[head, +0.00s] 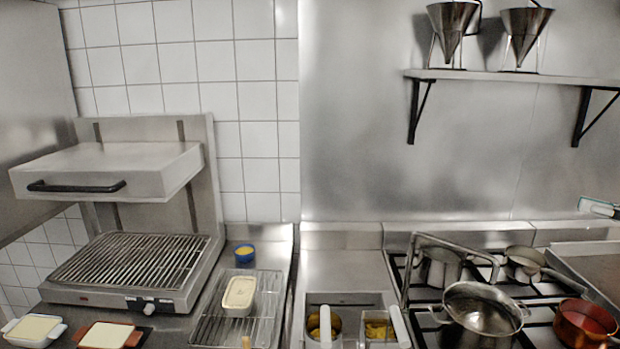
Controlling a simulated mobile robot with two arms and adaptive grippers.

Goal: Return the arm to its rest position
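My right gripper (602,207) shows only as a small pale piece with a teal edge at the far right border of the head view, above the back edge of the cooking line. Most of it is cut off by the frame, so its opening and anything in it cannot be made out. My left gripper is not in view.
A gas stove (540,318) with several pans, including a large steel pot (482,314) and a copper pan (585,322), is at lower right. Two white-handled baskets stand at bottom centre. A grill (130,262) is left. A shelf (510,76) juts out at upper right.

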